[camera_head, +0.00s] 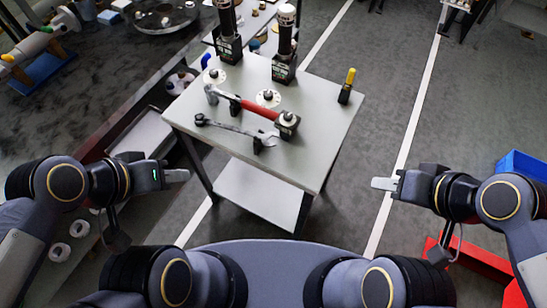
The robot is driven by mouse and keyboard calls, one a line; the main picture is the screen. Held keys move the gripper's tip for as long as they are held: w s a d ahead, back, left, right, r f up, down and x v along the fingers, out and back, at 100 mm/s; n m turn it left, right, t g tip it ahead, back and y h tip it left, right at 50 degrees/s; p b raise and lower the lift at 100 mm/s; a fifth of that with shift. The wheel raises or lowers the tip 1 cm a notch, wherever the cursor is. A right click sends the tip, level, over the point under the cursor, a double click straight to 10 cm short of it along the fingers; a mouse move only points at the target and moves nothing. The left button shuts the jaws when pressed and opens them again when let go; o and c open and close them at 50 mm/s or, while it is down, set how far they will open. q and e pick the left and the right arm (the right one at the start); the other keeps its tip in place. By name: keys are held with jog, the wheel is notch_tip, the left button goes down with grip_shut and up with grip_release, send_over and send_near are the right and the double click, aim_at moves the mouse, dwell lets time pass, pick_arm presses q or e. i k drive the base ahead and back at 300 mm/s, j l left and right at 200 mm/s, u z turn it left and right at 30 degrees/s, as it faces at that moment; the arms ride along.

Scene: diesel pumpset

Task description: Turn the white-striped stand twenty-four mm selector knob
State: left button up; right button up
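On the grey table (325,108) are two knobs on white round dials. One dial knob (214,76) is at the left edge and another dial knob (267,97) is near the middle. A small black stand with a round top (288,125) is at the front right. White stripes and size marks are too small to make out, so I cannot tell which is the named knob. My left gripper (180,176) is left of the table, apart from everything. My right gripper (382,184) is right of the table, also apart. Whether their fingers are open is unclear.
Two tall black cylinders on boxes (228,35) (285,45) stand at the back. A yellow-topped black holder (347,88) is at the right edge.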

aim_at(268, 95)
jog(key=i+j+z, duration=0.1)
jog(key=z, duration=0.4)
jog(key=i+j+z, duration=0.1)
jog(key=j+z, duration=0.4)
jog(key=l, duration=0.15)
